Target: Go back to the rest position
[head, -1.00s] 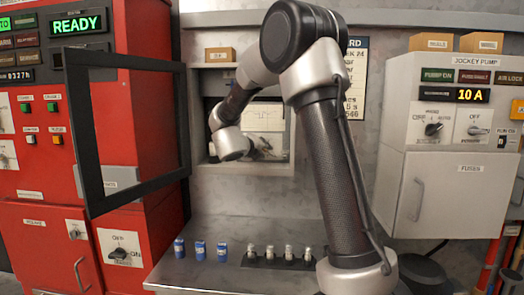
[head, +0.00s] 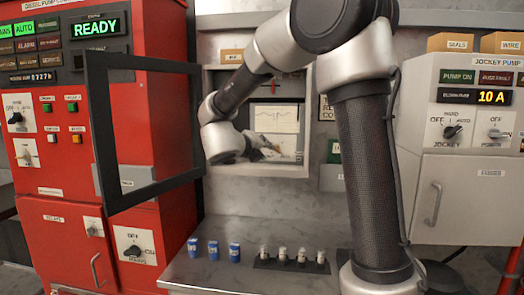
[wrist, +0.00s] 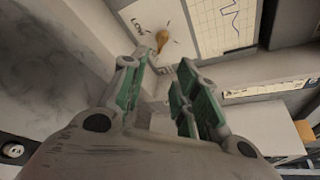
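My arm reaches from the right into an open recessed cabinet (head: 207,90) in the back wall. My gripper (head: 268,150) is at the lower part of the recess, in front of a white chart (head: 277,118); it is small in the head view. In the wrist view my gripper (wrist: 163,72) shows two green-padded fingers standing apart, with nothing between them. Beyond the fingertips are a brass-coloured knob (wrist: 162,40) on a white panel marked "Low" and a chart sheet (wrist: 225,22) with a blue line. I cannot tell whether a fingertip touches the panel.
A black-framed door (head: 100,140) stands open left of the recess, beside a red pump cabinet (head: 160,60). A grey jockey pump cabinet (head: 465,185) stands at right. Below, a metal bench (head: 215,272) bears several blue cylinders (head: 213,250) and a dark holder with several small pale-topped pieces (head: 283,255).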

